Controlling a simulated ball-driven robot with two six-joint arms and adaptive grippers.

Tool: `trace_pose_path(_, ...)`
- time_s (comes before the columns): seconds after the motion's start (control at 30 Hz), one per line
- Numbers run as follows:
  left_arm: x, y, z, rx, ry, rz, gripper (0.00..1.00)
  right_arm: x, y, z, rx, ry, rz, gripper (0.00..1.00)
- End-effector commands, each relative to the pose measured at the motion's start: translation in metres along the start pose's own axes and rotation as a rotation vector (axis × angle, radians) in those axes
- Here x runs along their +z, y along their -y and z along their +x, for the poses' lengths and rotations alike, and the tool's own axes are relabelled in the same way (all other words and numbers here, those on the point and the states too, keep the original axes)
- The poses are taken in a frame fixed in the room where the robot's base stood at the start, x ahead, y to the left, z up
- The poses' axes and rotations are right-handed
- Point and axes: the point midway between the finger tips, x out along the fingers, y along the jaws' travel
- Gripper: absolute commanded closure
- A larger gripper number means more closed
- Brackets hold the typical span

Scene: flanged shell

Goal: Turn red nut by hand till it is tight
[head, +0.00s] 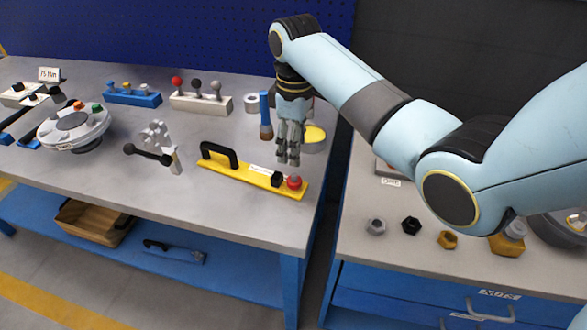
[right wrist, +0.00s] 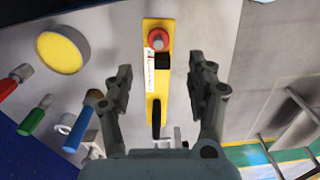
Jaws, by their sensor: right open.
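The flanged shell (head: 72,136) is a round light-grey body at the left of the grey bench. Small coloured nuts sit on its rim; one looks red-orange (head: 78,105), beside a green one (head: 96,107). They are too small to tell how tightly they sit. My right gripper (head: 288,160) points down over the right end of a yellow bar, far right of the shell. In the right wrist view its fingers (right wrist: 161,75) are apart and empty, with the bar between them below. My left gripper is not in view.
The yellow bar (head: 235,179) carries a black handle, a black block and a red round knob (head: 294,182). A grey bracket with a black-handled tool (head: 148,151) stands between shell and bar. Racks (head: 201,103) line the back. A yellow-topped can (head: 313,137) stands near my right gripper.

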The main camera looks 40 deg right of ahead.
Motion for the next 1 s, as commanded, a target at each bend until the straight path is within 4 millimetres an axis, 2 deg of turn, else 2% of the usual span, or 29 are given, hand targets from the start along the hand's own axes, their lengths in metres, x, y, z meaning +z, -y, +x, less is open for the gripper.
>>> trace_pose_path(0.03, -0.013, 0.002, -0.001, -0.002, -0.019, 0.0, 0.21, 0.0, 0.0, 0.001, 0.0, 0.002, 0.001, 0.43)
trace_pose_path(0.1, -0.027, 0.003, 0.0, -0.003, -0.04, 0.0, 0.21, 0.0, -0.001, 0.009, 0.0, 0.002, 0.001, 0.43)
trace_pose_path(0.2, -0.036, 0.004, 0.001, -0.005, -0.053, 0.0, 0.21, 0.001, 0.0, 0.027, 0.0, 0.004, 0.002, 0.43)
trace_pose_path(0.27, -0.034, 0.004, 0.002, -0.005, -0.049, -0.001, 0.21, 0.001, -0.001, 0.04, 0.0, 0.004, 0.002, 0.43)
trace_pose_path(0.4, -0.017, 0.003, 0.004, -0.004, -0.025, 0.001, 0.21, 0.001, -0.001, 0.068, 0.002, 0.003, 0.002, 0.43)
trace_pose_path(0.5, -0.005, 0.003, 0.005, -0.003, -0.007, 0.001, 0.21, 0.001, -0.001, 0.085, 0.003, 0.003, 0.002, 0.43)
trace_pose_path(0.6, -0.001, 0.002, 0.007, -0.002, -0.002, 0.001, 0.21, 0.001, -0.002, 0.097, 0.004, 0.001, 0.001, 0.43)
trace_pose_path(0.77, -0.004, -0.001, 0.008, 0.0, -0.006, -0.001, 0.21, 0.001, -0.002, 0.105, 0.005, 0.0, 0.001, 0.43)
trace_pose_path(1.0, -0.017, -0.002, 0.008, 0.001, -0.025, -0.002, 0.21, 0.001, -0.002, 0.106, 0.005, 0.0, 0.001, 0.43)
